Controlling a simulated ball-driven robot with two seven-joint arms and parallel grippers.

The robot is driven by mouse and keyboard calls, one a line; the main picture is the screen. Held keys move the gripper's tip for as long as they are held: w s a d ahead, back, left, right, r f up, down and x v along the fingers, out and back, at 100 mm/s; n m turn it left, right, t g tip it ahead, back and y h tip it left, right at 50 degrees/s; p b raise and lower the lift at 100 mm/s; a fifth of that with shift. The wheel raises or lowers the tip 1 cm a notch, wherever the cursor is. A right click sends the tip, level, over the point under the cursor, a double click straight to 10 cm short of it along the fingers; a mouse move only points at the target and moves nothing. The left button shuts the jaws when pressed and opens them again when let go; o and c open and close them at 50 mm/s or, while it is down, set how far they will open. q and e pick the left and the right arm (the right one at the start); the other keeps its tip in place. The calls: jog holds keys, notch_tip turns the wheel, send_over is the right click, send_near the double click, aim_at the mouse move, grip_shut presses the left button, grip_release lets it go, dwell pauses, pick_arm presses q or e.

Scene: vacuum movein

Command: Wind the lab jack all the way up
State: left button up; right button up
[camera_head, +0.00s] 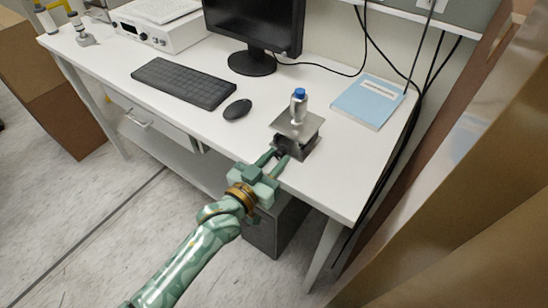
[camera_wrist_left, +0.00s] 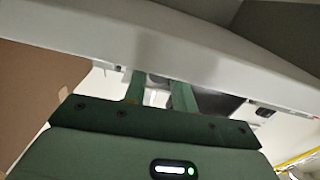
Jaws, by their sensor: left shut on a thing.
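The lab jack (camera_head: 302,143) stands near the front edge of the white bench, with a flat grey metal top plate a little above its dark base. A small clear bottle with a blue cap (camera_head: 299,93) stands upright on the plate. My left gripper (camera_head: 277,156) reaches in from the front and is shut on the jack's dark knob at its front side; the fingers mostly hide the knob. In the left wrist view my green fingers (camera_wrist_left: 160,88) point away under a pale edge, with something dark between and behind their tips. My right gripper is not in view.
A black mouse (camera_head: 237,109) and keyboard (camera_head: 184,82) lie left of the jack, a monitor (camera_head: 254,25) stands behind, and a blue book (camera_head: 368,101) lies right. Brown cardboard (camera_head: 470,190) rises close at the right. Bare bench surrounds the jack.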

pick_arm(q)
jog(key=shift+r+m+p, duration=0.35)
jog(key=shift+m+p, duration=0.1)
jog(key=shift+m, duration=0.35)
jog(key=shift+f+m, duration=0.25)
jog(key=shift+m, duration=0.25)
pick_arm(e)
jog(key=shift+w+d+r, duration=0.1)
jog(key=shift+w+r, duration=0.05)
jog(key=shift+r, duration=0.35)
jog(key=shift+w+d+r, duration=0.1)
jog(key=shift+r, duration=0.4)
pick_arm(q)
jog(key=o, duration=1)
jog(key=shift+f, duration=0.1)
jog(key=p+v, duration=0.2)
jog(key=v, duration=1.4)
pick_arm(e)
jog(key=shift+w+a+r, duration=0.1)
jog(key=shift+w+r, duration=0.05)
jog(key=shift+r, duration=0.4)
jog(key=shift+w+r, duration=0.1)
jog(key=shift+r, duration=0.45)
pick_arm(q)
jog(key=shift+s, duration=0.15)
